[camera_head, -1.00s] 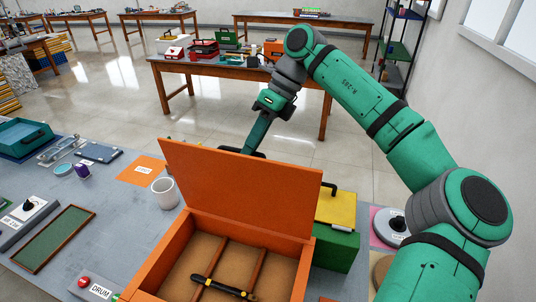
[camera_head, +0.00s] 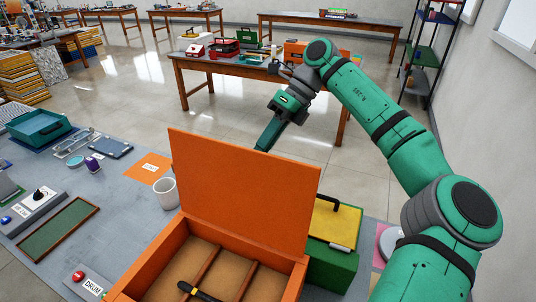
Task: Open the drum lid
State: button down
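A white label reading DRUM (camera_head: 94,289) and a red button (camera_head: 78,276) sit at the front left, beside an orange open-topped box (camera_head: 146,268). The box's large orange lid (camera_head: 245,190) stands raised, tilted slightly back. I cannot tell whether this box is the drum. My gripper (camera_head: 266,146) is in the air behind the lid's top edge, pointing down, and appears apart from it. Its fingers are seen edge-on, so their opening is unclear.
A green box with a yellow top (camera_head: 333,225) stands close right of the orange box. A white cup (camera_head: 166,192) stands to its left. A green framed panel (camera_head: 58,228), a switch box (camera_head: 38,203) and a teal tray (camera_head: 38,126) occupy the left. Bare bench (camera_head: 120,225) lies between.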

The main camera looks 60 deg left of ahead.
jog(key=c, duration=1.8)
grip_release()
jog(key=shift+s+a+r, duration=0.1)
jog(key=shift+s+a, duration=0.2)
jog(key=shift+s, duration=0.15)
jog(key=shift+o, duration=0.2)
jog(key=shift+s+a, duration=0.45)
jog(key=shift+s, duration=0.3)
jog(key=shift+w+d, duration=0.15)
jog(key=shift+w+r, duration=0.15)
jog(key=v, duration=1)
jog(key=shift+r, duration=0.2)
